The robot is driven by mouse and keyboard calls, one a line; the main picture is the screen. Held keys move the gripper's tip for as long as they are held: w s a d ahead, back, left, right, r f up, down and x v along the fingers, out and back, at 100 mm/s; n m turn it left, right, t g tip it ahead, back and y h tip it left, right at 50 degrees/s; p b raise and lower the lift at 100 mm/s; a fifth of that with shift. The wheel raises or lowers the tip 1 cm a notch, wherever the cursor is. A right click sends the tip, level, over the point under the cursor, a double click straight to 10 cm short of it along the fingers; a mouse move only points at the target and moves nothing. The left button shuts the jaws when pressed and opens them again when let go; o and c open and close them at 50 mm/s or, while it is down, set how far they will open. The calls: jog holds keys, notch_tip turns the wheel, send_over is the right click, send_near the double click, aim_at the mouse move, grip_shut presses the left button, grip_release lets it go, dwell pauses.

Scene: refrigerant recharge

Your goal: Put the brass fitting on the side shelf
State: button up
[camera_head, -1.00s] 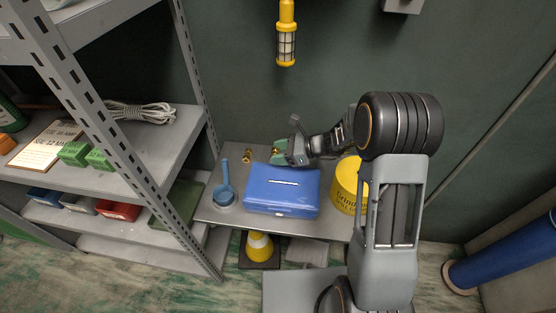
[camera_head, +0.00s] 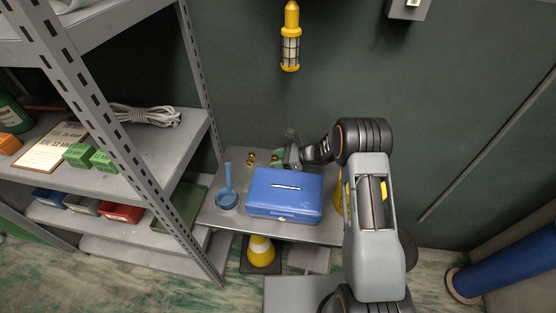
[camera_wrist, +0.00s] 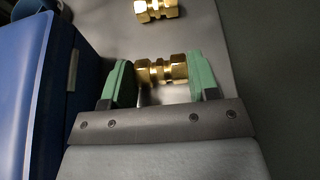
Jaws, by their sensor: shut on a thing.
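My gripper (camera_wrist: 160,80) is shut on a brass fitting (camera_wrist: 161,69), held crosswise between its two green finger pads in the wrist view. In the head view my gripper (camera_head: 279,159) is at the back of a small grey table (camera_head: 218,217), behind a blue box, and mostly hides the held fitting. A second brass fitting (camera_wrist: 156,9) lies loose on the grey surface beyond the gripper; it also shows in the head view (camera_head: 251,160), left of my gripper. I cannot tell whether the held fitting touches the table. Grey shelving (camera_head: 190,140) stands at the left.
The blue box (camera_head: 285,196) stands close beside my gripper. A blue ladle-like cup (camera_head: 227,200) is left of it. A yellow can (camera_head: 338,200) is mostly behind my arm. The shelving holds green blocks (camera_head: 79,155), a sign and coiled rope (camera_head: 145,116).

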jog(key=shift+f, duration=0.15)
jog(key=shift+f, duration=0.15)
jog(key=o, duration=0.9)
jog(key=shift+o, duration=0.2)
jog(key=shift+r, duration=0.3)
jog(key=v, duration=1.2)
